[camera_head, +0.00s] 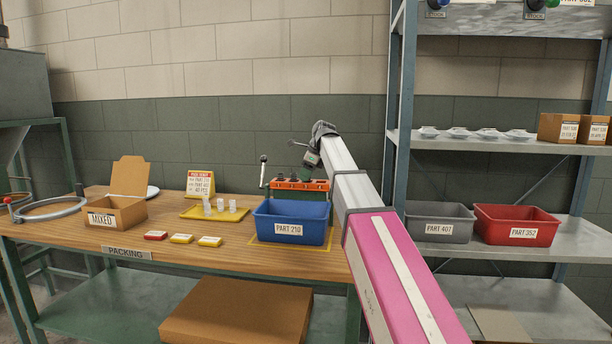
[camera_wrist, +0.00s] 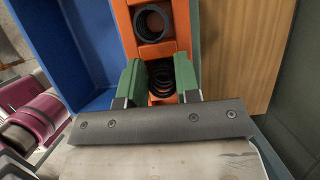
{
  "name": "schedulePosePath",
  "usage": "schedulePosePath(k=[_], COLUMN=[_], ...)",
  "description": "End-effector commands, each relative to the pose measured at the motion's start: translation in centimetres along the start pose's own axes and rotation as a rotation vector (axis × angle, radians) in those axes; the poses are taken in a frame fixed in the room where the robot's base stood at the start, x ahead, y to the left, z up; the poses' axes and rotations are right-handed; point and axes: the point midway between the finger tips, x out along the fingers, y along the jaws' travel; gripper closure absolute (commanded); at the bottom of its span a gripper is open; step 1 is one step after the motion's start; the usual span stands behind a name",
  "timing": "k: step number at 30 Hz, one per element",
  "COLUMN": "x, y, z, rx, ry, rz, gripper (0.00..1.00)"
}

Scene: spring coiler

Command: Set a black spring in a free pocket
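An orange pocket rack (camera_wrist: 124,20) lies under my gripper (camera_wrist: 160,75) in the wrist view. One black spring (camera_wrist: 136,24) sits in its upper pocket, seen as a dark ring. A second black spring (camera_wrist: 161,82) shows between my two green fingers, its coils visible. The fingers stand apart, one on each side of it. I cannot tell whether they touch it, or whether its lower end is in a pocket. In the head view the orange rack (camera_head: 318,186) is at the back of the bench, with my gripper (camera_head: 312,158) just above it.
A blue PART 210 bin (camera_head: 290,232) stands directly in front of the rack. A yellow tray (camera_head: 190,213) with small white cups, a MIXED box (camera_head: 112,222) and small colored blocks are to the left. Grey (camera_head: 440,210) and red (camera_head: 515,212) bins stand on the right shelf.

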Motion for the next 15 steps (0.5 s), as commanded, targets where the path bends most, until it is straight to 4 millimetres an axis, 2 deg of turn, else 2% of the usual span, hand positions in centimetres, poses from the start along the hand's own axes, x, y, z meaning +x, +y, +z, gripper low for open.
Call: schedulePosePath(k=[1, 8, 11, 12, 15], x=[1.2, 0.7, -0.6, -1.3, -3.4], y=[0.8, 0.9, 0.9, 0.8, 0.6], z=[-0.9, -0.9, -0.9, -0.8, -0.6], rx=[0.003, 0.003, 0.003, 0.003, 0.002], ry=[0.019, 0.019, 0.018, 0.017, 0.012], rz=[0.015, 0.015, 0.013, 0.012, 0.008], gripper=[0.51, 0.51, 0.50, 0.42, 0.42])
